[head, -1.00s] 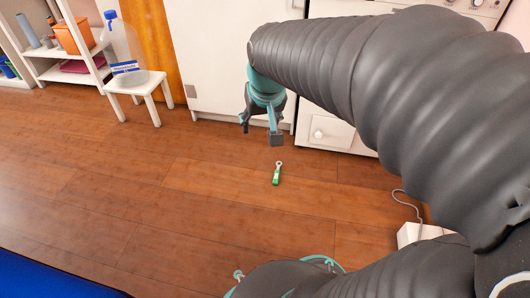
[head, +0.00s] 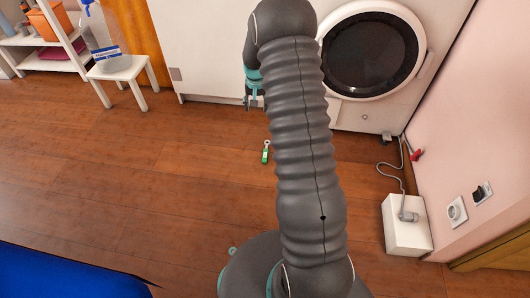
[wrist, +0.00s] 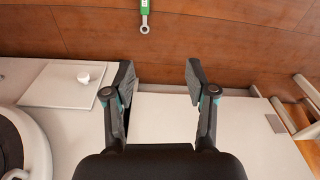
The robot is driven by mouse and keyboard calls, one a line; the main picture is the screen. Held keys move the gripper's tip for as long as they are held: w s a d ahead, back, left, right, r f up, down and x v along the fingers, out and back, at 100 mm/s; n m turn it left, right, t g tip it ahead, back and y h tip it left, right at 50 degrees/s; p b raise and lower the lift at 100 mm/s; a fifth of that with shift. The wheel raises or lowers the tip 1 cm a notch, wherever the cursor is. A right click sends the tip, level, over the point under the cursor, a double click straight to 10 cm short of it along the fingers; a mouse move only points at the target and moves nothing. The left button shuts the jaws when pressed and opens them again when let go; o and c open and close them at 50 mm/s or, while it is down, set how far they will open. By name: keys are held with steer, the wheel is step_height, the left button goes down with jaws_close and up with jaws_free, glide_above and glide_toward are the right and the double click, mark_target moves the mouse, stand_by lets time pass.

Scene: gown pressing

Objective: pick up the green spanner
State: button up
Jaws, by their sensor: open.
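The green spanner (head: 265,152) lies on the wooden floor in the head view, just left of my arm, with its pale ring end toward the white cabinets. In the wrist view the spanner (wrist: 145,14) shows at the top edge, ring end down, and its far part is cut off by the frame. My gripper (wrist: 158,75) is open and empty, with its two fingers apart. The spanner is beyond the fingertips and not between them. In the head view my gripper (head: 254,103) is partly hidden behind my arm, in front of the white cabinet.
A white washing machine (head: 425,75) with a round dark door stands at the back right. A white box (head: 407,228) with a cable sits by the pink wall. The floor around the spanner is clear.

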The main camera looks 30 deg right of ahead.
steer(key=m+g+p, duration=0.1)
glide_above(265, 153)
step_height(265, 153, down, 16)
steer(key=f, duration=0.8)
steer(key=shift+w+d, duration=0.15)
steer(key=shift+d, duration=0.2)
steer(key=shift+a+f+b, duration=0.2)
steer(key=shift+f+b, duration=0.15)
steer(key=shift+f, duration=2.95)
jaws_close()
